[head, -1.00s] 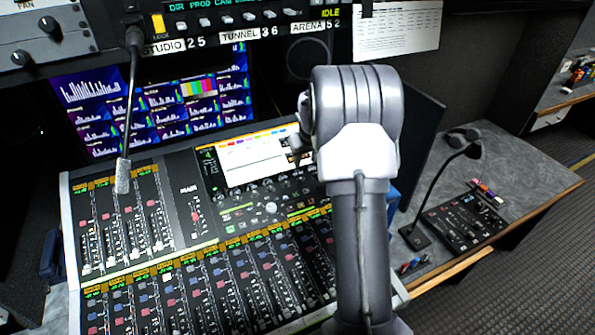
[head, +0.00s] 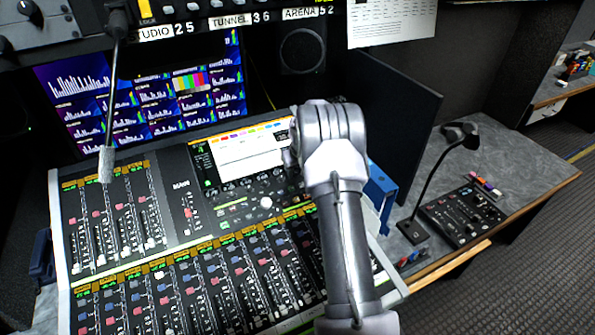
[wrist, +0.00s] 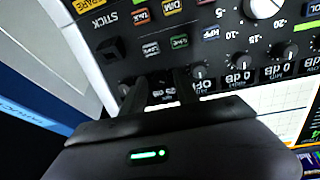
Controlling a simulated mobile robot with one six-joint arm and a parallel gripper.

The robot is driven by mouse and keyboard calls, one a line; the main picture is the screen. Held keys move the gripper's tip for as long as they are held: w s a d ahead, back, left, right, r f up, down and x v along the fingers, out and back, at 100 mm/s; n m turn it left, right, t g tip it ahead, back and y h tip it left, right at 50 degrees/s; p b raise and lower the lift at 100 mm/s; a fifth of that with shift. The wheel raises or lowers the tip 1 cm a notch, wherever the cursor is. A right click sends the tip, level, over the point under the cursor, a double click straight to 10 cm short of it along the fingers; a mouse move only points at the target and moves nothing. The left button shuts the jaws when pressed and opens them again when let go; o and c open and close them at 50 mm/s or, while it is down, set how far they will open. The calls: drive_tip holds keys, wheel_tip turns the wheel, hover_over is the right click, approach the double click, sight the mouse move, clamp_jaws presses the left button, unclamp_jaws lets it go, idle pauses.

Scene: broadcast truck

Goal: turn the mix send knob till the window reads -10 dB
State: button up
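The mixing console (head: 178,255) fills the lower left of the head view, with its lit screen (head: 248,152) and a row of small knobs below it. My gripper's fingers are hidden behind my wrist in the head view. In the wrist view, upside down, the two dark fingers of my gripper (wrist: 163,84) stand apart over the left end of the small-knob row. The knob at that spot is mostly hidden; contact cannot be told. Neighbouring small knobs (wrist: 199,72) have windows reading OFF and 0 dB (wrist: 239,76). The window by the fingers is shaded and partly covered, apparently reading 25 dB, sign unclear.
A large white knob (wrist: 262,8) and several lit buttons (wrist: 180,41) lie close to the fingers. A gooseneck microphone (head: 107,160) hangs over the console's left.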

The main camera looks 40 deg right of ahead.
clamp_jaws()
drive_tip(key=m+b, duration=0.1)
drive_tip(key=m, duration=1)
drive_tip(key=shift+d+g+y+b, duration=0.1)
drive_tip(key=shift+g+y+b, duration=0.2)
drive_tip(key=shift+y+b, duration=0.1)
drive_tip(key=shift+m, duration=0.4)
drive_tip(key=shift+o, duration=1.1)
unclamp_jaws()
